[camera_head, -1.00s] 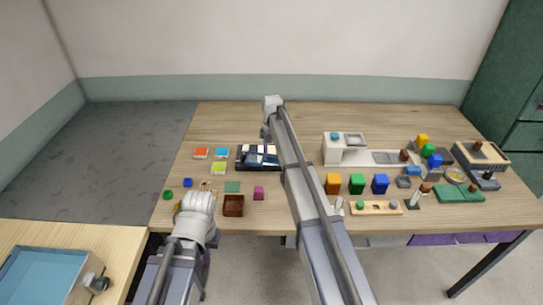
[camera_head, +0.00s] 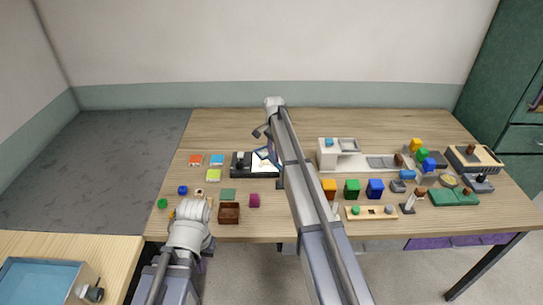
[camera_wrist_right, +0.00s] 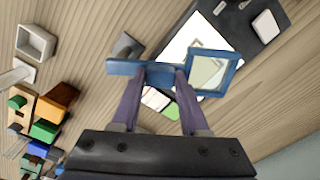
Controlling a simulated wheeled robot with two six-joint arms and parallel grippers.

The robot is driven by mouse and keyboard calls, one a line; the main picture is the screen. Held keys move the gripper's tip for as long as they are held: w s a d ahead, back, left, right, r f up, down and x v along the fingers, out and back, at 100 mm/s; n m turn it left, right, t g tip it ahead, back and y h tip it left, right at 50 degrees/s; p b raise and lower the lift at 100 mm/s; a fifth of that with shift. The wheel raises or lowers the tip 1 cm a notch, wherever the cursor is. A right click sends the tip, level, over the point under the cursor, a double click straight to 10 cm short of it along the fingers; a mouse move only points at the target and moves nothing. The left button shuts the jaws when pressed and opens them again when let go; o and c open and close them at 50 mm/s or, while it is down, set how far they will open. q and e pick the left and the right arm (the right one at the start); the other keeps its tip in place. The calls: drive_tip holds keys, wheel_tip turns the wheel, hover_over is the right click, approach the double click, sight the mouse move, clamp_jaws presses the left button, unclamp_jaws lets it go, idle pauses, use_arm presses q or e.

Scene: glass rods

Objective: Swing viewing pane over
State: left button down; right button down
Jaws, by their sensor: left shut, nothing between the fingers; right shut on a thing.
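The viewing pane (camera_wrist_right: 214,72) is a clear sheet in a square blue frame, with a blue bar along one side. My right gripper (camera_wrist_right: 154,74) is shut on that bar in the right wrist view. The pane overlaps the white panel of a dark viewer base (camera_wrist_right: 237,32). In the head view the pane (camera_head: 263,153) looks tilted above the right part of the base (camera_head: 239,172). My right gripper's fingers are hard to make out there. My left gripper (camera_head: 192,212) is shut and empty near the table's front left; its fingertips are partly hidden.
A white machine (camera_head: 337,154), coloured blocks (camera_head: 352,189) and trays fill the right side. The back of the table is clear.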

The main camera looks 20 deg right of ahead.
drive_tip(key=shift+w+d+m, duration=0.1)
drive_tip(key=shift+d+m, duration=0.1)
drive_tip(key=shift+m, duration=0.2)
drive_tip(key=shift+c, duration=2)
unclamp_jaws()
drive_tip(key=shift+r, duration=0.1)
wheel_tip(320, 180, up, 8)
drive_tip(key=p, duration=0.8)
drive_tip(key=shift+f, duration=0.2)
